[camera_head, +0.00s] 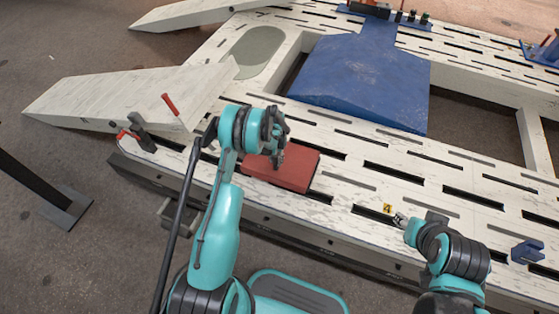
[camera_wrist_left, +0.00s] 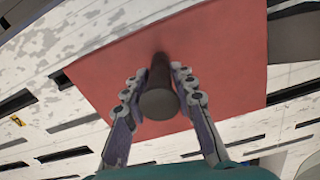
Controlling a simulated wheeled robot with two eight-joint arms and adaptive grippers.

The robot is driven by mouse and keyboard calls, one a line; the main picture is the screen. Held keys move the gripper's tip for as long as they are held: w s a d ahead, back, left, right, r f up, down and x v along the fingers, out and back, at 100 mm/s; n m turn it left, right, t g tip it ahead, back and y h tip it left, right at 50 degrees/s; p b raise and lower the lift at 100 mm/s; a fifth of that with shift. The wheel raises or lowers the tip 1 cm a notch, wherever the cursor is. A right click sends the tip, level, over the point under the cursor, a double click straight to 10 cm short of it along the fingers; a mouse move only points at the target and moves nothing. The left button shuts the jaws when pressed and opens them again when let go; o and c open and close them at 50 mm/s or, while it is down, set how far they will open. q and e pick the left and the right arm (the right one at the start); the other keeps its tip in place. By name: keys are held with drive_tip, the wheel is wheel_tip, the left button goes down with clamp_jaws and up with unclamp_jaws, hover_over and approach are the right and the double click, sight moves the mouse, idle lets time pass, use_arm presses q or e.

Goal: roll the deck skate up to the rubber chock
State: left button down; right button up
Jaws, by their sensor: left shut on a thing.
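The deck skate appears to be the flat red block (camera_head: 297,170) lying on the pale slotted bench. In the left wrist view its red top (camera_wrist_left: 225,60) fills the middle, with a dark round handle (camera_wrist_left: 160,103) standing on it. My left gripper (camera_head: 279,152) is over the skate; its fingers (camera_wrist_left: 158,85) are shut on the handle from both sides. My right gripper (camera_head: 400,220) is low over the bench front, to the right of and apart from the skate; its fingers are too small to read. I cannot make out the rubber chock for certain.
A blue sloped panel (camera_head: 360,80) lies behind the skate. A pale ramp (camera_head: 120,95) and a red-handled clamp (camera_head: 140,135) are at the left. A yellow tag (camera_head: 387,208) and a blue bracket (camera_head: 528,252) are at the right. The slotted strip right of the skate is largely clear.

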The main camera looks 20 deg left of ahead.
use_arm(q)
drive_tip(key=shift+a+r, duration=0.1)
drive_tip(key=shift+a, duration=0.75)
drive_tip(key=c, duration=1.3)
unclamp_jaws()
drive_tip(key=shift+a, duration=0.3)
drive_tip(key=shift+d, duration=0.1)
drive_tip(key=shift+r, duration=0.15)
wheel_tip(320, 180, up, 12)
drive_tip(key=shift+d+f, duration=0.15)
